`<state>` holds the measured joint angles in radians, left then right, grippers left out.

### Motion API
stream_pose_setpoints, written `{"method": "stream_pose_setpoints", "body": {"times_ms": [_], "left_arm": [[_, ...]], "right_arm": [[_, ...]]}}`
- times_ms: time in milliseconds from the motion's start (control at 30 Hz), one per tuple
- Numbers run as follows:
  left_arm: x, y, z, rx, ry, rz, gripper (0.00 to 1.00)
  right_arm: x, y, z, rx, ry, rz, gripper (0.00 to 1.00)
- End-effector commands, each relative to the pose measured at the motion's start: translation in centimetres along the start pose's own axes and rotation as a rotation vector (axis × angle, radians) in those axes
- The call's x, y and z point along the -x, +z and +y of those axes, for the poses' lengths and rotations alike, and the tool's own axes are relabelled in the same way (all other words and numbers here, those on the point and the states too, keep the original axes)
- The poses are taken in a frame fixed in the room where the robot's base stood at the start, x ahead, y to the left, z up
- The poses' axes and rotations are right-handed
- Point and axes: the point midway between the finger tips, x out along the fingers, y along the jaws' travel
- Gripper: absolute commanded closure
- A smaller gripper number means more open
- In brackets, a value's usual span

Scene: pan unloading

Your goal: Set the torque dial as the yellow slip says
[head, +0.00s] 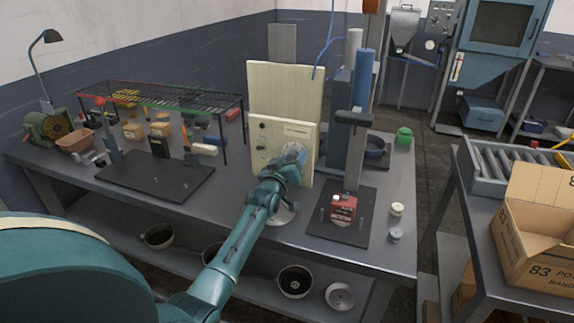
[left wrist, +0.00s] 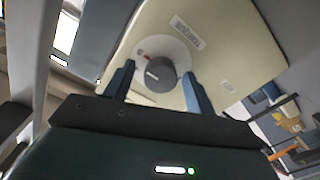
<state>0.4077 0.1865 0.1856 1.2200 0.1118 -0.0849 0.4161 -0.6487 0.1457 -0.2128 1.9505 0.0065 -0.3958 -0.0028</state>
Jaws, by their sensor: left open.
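The torque dial (left wrist: 155,76) is a dark grey round knob with a white pointer line, on a pale disc with a small red mark. It sits on a cream panel (left wrist: 232,50), which also stands on the bench in the head view (head: 268,130). My left gripper (left wrist: 158,88) is open, its blue fingers on either side of the knob; contact cannot be told. In the head view my left gripper (head: 295,155) is in front of the panel's right part and hides the dial. I cannot make out a yellow slip. My right gripper is not in view.
A tall press (head: 350,130) with a red block (head: 343,207) on its base stands right of the panel. A wire rack (head: 160,97) and a dark plate (head: 155,180) are at left. A cardboard box (head: 540,235) is at far right.

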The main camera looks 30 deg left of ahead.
Motion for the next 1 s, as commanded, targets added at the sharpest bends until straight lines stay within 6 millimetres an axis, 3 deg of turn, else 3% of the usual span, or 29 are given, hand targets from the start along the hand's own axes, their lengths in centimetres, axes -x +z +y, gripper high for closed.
{"method": "stream_pose_setpoints", "body": {"times_ms": [267, 700, 1000], "left_arm": [[3.1, 0.2, -0.1, 0.0, 0.0, -0.001, 0.45], [11.3, 0.1, -0.1, -0.001, 0.0, 0.0, 0.45], [13.1, 0.0, 0.0, 0.0, 0.0, 0.0, 0.45]], "right_arm": [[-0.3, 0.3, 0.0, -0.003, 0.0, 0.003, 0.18], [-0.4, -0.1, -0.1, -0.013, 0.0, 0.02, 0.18], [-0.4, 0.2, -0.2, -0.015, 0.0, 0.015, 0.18]]}}
